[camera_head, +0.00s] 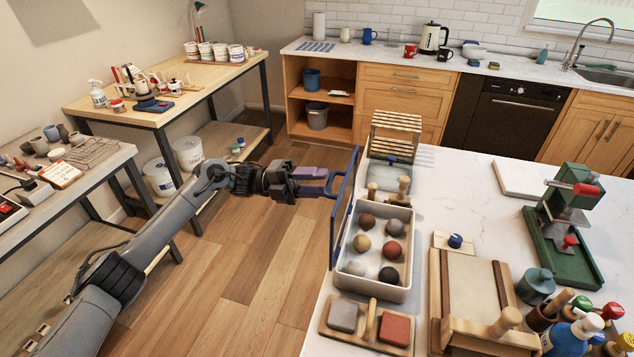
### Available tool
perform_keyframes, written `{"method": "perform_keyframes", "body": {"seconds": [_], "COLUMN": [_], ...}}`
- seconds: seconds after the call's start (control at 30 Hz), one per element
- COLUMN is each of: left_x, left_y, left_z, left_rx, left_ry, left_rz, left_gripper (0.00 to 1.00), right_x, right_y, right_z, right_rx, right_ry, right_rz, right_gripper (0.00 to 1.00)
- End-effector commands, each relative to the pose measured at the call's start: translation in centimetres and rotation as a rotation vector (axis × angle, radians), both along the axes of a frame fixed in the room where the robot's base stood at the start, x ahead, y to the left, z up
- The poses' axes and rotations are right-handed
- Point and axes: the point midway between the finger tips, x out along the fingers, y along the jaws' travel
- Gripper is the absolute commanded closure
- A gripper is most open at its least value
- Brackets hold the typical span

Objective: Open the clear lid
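The clear lid (343,215) has a blue frame and stands steeply raised along the left side of a pale box (377,284). The box's top is uncovered, and several round balls in brown, grey and cream show inside. My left gripper (322,182) reaches in from the left, beside the outer side of the lid, at a blue loop on the frame. Its two fingers look parted, with a gap between them. Whether they touch the loop is not clear. My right gripper is not in view.
A wooden tray with two blocks (367,329) stands in front of the box, and a wooden rack (396,135) behind it. A wood-framed board (472,290) and a green press (565,235) stand to the right. Open floor lies left of the counter.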

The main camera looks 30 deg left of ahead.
Motion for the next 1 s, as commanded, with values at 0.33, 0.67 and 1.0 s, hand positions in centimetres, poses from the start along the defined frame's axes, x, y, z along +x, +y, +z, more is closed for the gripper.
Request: {"method": "perform_keyframes", "body": {"seconds": [0.33,0.67,1.0], "left_x": [-0.2,-1.6,-2.9], "left_y": [0.8,5.7,9.6], "left_z": [-0.3,-1.4,-2.2], "left_rx": [0.003,0.003,0.002], "left_ry": [0.001,0.001,0.000], "left_rz": [0.002,0.004,0.001], "left_gripper": [0.62,0.62,0.62], "right_x": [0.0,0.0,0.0], "right_y": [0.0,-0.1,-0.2], "right_z": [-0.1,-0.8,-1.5], "right_rx": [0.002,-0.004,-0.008], "right_ry": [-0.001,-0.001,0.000], "right_rz": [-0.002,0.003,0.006], "right_gripper": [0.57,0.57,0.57]}}
